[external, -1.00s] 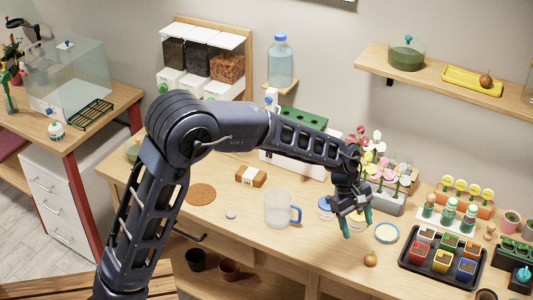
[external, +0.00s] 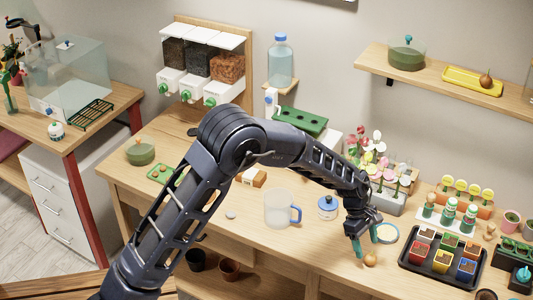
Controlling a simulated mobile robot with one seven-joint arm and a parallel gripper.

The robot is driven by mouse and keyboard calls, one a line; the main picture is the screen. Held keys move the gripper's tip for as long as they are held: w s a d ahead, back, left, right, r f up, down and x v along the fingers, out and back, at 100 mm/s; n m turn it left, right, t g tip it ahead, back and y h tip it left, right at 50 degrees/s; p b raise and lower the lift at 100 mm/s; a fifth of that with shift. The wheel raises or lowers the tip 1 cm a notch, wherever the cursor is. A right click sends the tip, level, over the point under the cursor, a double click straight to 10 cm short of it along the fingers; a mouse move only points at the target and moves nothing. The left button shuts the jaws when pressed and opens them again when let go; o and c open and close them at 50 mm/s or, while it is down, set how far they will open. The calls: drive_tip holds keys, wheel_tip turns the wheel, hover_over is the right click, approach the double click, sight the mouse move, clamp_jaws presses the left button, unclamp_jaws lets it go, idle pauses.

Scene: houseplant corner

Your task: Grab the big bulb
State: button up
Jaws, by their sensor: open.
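A brown bulb (external: 370,261) lies on the wooden table near its front edge. Another brown bulb (external: 486,81) sits on the yellow tray (external: 458,76) on the wall shelf. I cannot tell for sure which of these two is bigger. My gripper (external: 366,243) points down with its teal fingers apart and empty. It is just above and slightly left of the table bulb; whether a finger touches it is not clear.
A round white-and-blue dish (external: 386,233) lies just behind the gripper. A black tray (external: 410,262) with several coloured pots is to the right. A clear mug (external: 278,209) and a blue-lidded jar (external: 327,207) stand to the left. Flowers in a grey holder (external: 388,202) stand behind.

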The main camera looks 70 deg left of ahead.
sight(368, 253)
drive_tip(key=shift+x, duration=2.55)
drive_tip(key=shift+w, duration=0.2)
drive_tip(key=c, duration=1.1)
